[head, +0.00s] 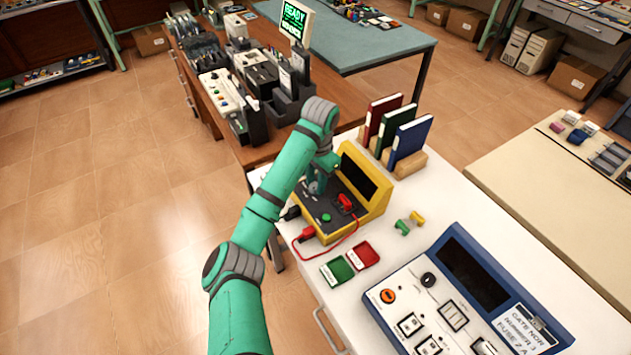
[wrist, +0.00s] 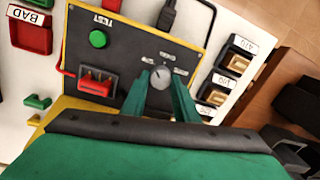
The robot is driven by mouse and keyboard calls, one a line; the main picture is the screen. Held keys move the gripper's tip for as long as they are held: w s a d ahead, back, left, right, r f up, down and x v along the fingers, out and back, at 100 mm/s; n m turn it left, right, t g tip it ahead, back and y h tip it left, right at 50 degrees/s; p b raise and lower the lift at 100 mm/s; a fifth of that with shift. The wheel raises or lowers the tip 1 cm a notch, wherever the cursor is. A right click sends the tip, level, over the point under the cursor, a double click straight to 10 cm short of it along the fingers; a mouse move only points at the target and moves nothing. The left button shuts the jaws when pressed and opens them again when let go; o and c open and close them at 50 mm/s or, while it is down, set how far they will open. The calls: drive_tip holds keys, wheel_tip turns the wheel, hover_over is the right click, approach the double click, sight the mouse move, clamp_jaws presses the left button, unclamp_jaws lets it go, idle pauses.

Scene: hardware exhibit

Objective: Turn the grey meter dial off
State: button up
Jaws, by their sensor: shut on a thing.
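The yellow meter (head: 376,203) with a dark sloping panel stands on the white worktop in the head view. Its grey dial (wrist: 160,77) shows in the wrist view, with small white labels around it that are too small to read surely. My gripper (wrist: 163,82) is over the panel, its two green fingers shut on the dial, one on each side. In the head view my gripper (head: 317,184) is at the panel's upper left, and the arm hides part of the meter. A green TEST button (wrist: 98,39) and a red plug (wrist: 96,82) are on the same panel.
Green and red trays (head: 337,271) lie in front of the meter. Three binders (head: 408,138) stand behind it. A blue-framed device (head: 460,290) is at the right. A black cable (wrist: 168,16) and a red lead (head: 345,238) run from the meter.

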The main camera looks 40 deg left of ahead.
drive_tip(key=o, duration=1.1)
drive_tip(key=shift+c, duration=0.2)
wheel_tip(320, 180, up, 11)
drive_tip(key=shift+d, duration=0.35)
drive_tip(key=shift+f, duration=0.1)
